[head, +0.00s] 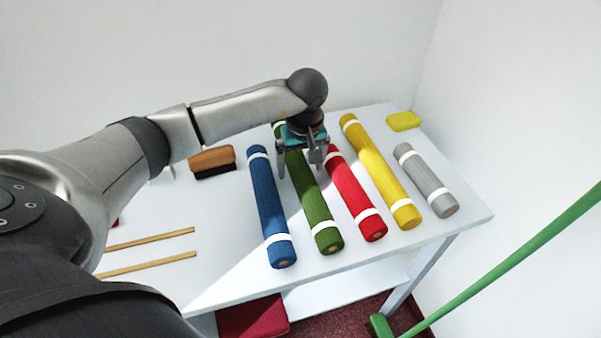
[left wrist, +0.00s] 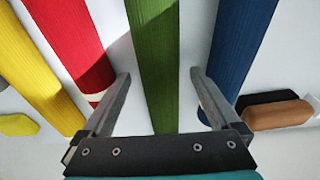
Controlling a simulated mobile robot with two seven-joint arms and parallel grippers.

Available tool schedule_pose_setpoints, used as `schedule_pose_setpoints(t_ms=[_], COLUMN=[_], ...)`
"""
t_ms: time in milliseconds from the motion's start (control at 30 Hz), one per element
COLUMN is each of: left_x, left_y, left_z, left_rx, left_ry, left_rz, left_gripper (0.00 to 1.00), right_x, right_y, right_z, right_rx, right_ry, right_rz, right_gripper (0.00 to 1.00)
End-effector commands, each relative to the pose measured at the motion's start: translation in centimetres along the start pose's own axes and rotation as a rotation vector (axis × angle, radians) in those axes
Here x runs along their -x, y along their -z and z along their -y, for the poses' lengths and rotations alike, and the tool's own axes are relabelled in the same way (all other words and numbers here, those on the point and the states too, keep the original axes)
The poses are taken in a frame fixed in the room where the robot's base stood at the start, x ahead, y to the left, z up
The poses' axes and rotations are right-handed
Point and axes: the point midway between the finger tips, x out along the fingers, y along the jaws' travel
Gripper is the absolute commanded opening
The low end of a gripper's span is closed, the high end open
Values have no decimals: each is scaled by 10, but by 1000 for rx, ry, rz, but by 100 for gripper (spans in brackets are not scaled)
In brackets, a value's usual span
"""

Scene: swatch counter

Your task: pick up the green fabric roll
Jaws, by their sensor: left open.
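The green fabric roll (head: 314,203) lies on the white table between the blue and red rolls, with a white band near its front end. My left gripper (head: 300,170) is over its far part in the head view, fingers pointing down. In the left wrist view the green roll (left wrist: 156,60) runs between the two open fingers of my left gripper (left wrist: 158,78), one on each side. The fingers do not close on it. I cannot tell how far above the table the fingertips are. My gripper hides part of the roll's far end. My right gripper is not in view.
The blue roll (head: 268,205) and red roll (head: 352,195) lie close on either side. A yellow roll (head: 380,170) and a grey roll (head: 425,180) lie further right. A brush (head: 212,162), a yellow block (head: 403,121) and wooden strips (head: 150,263) are also on the table (head: 220,225).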

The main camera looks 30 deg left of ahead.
Motion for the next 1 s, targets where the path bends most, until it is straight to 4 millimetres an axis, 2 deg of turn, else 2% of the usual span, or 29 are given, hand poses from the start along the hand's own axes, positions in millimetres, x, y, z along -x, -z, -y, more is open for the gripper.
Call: schedule_pose_setpoints(t_ms=[100,300,1000], left_x=[-7,-6,-6], left_y=[0,0,0], left_z=[0,0,0], left_rx=[-1,-1,-1], left_ry=[-1,-1,-1], left_rz=[0,-1,-1], left_gripper=[96,96,17], right_x=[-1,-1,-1], right_y=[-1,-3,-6], right_z=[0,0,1], right_rx=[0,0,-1], right_ry=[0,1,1], right_rz=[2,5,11], right_gripper=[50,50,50])
